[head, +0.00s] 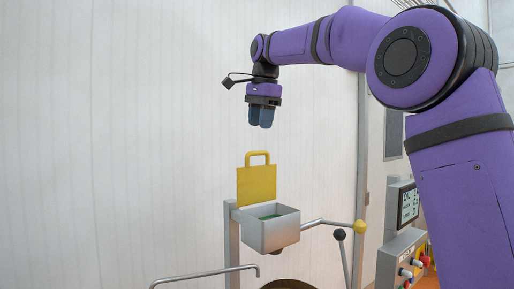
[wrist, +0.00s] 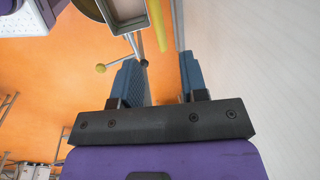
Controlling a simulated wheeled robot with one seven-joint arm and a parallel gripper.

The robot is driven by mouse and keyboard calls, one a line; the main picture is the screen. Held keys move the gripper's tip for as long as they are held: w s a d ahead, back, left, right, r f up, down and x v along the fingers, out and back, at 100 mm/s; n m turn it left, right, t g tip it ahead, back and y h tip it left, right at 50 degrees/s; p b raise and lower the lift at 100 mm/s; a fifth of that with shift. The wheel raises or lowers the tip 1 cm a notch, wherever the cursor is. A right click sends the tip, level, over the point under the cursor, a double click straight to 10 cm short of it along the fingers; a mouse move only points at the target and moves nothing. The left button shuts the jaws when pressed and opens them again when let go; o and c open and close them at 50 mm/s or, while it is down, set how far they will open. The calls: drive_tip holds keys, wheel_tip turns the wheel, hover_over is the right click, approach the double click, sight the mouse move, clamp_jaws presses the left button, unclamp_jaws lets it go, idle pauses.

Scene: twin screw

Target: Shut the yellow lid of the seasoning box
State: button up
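The yellow lid (head: 257,186) stands upright at the back edge of the grey seasoning box (head: 271,234), with its loop handle on top. The box is open, with something green inside. My gripper (head: 261,125) points down above the lid, apart from it. In the wrist view my gripper (wrist: 160,65) has its two blue fingers spread with nothing between them. The lid (wrist: 157,26) shows there nearly edge-on as a yellow strip, beside the box (wrist: 123,12), which is cut by the top edge.
A grey post (head: 231,240) carries the box beside the pale wall. Right of it are a bar with a yellow knob (head: 360,227), a lever with a black knob (head: 339,234) and a control panel (head: 405,255). A bent pipe (head: 205,274) lies below.

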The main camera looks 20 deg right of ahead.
sight(258, 152)
drive_tip(key=f, duration=0.5)
drive_tip(key=w+f, duration=0.1)
drive_tip(key=f, duration=0.1)
drive_tip(key=shift+w+a+f, duration=0.1)
drive_tip(key=shift+a+f, duration=0.1)
drive_tip(key=shift+f, duration=0.05)
clamp_jaws()
